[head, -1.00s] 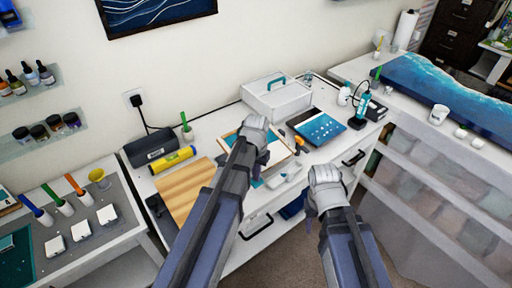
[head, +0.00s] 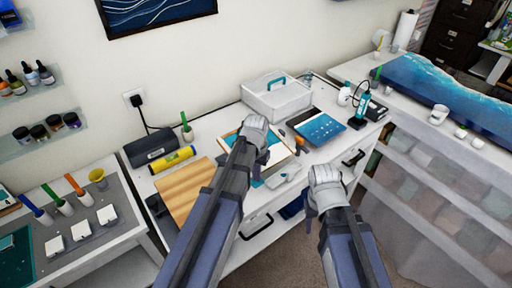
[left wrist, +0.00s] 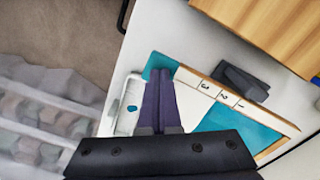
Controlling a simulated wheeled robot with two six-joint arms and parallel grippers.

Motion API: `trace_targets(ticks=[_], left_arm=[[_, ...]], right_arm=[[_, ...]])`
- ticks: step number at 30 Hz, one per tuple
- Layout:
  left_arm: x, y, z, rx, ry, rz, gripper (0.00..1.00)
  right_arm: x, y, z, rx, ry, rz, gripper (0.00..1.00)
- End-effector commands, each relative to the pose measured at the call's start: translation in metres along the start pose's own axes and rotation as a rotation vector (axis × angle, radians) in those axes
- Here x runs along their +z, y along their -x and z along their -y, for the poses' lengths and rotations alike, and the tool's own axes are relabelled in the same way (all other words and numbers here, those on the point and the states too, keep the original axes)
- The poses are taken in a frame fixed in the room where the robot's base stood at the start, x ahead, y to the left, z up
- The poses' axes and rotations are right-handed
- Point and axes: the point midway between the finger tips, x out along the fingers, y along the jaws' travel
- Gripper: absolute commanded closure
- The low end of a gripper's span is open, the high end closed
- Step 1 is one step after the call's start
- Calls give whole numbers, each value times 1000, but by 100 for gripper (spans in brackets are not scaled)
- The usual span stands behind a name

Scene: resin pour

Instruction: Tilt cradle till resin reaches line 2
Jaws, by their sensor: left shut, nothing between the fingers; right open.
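The wood-edged cradle (left wrist: 278,122) lies on the white table. Its white face carries marks 3, 2 and 1, and teal resin (left wrist: 236,128) covers the part toward mark 1. The resin's edge lies near marks 2 and 1; I cannot tell exactly which line it meets. In the head view, my left gripper (head: 258,121) partly hides the cradle (head: 291,157). My right gripper (head: 325,172) is open and empty, beside the table's front edge.
A small white dish (left wrist: 127,108) with a teal spot lies beside the cradle. A teal tool (head: 361,108) stands further right.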

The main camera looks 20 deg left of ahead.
Motion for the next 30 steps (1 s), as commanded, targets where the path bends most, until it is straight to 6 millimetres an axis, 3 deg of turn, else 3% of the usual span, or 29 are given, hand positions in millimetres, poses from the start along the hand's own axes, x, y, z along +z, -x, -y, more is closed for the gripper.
trace_targets(ticks=[15, 30], left_arm=[[0, 3, 0, 0, 0, 0, 100], [0, 44, 0, 0, 0, 0, 100]], right_arm=[[0, 3, 0, 0, 0, 0, 50], [3, 44, -4, 0, 0, 0, 50]])
